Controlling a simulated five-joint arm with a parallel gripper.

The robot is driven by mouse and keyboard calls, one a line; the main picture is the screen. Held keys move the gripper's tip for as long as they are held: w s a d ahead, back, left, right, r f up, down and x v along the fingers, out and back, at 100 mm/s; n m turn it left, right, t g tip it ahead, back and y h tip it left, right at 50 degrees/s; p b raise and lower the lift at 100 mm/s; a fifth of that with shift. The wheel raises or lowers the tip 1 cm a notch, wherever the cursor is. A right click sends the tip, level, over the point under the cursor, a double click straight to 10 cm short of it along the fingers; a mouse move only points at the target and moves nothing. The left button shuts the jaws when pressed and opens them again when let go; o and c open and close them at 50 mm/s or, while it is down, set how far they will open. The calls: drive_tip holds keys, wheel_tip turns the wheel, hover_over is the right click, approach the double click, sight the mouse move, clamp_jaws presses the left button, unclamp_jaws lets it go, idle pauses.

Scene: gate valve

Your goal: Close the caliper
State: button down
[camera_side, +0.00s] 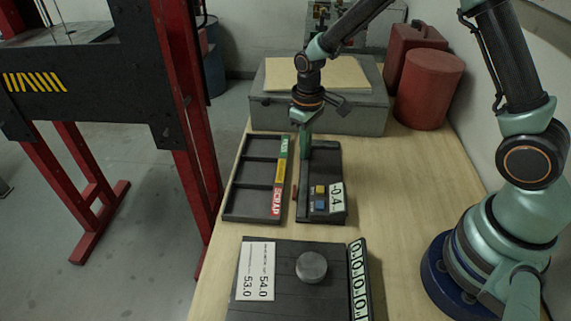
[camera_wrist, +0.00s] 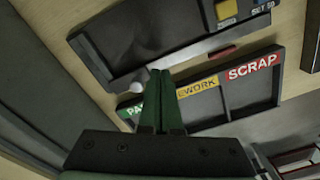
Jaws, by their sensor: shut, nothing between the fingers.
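The caliper (camera_side: 324,165) is a dark flat device on the bench with a yellow and a blue button and a display that appears to read -0.4. Its dark body (camera_wrist: 150,38) also spans the top of the wrist view. My gripper (camera_side: 305,156) points down at the caliper's far left end, its green fingers shut and empty. In the wrist view the fingertips (camera_wrist: 160,72) overlap the caliper's edge, with a small white round part (camera_wrist: 137,87) just left of them. I cannot tell whether the fingers touch the caliper.
A three-compartment tray (camera_side: 227,190) with green, yellow and red SCRAP labels lies just left of the caliper. A dark plate (camera_side: 290,295) with a grey round puck (camera_side: 311,267) lies in front. A grey box (camera_side: 375,114) and red canister (camera_side: 428,88) stand behind.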

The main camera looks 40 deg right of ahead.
wheel_tip(320, 180, up, 6)
drive_tip(key=shift+r, duration=0.25)
idle(0.5)
drive_tip(key=s+d+r+m+t, duration=0.3)
drive_tip(key=s+r+t, duration=0.2)
drive_tip(key=s+r, duration=0.8)
drive_tip(key=shift+s+r+t, duration=0.3)
drive_tip(key=shift+r, duration=0.4)
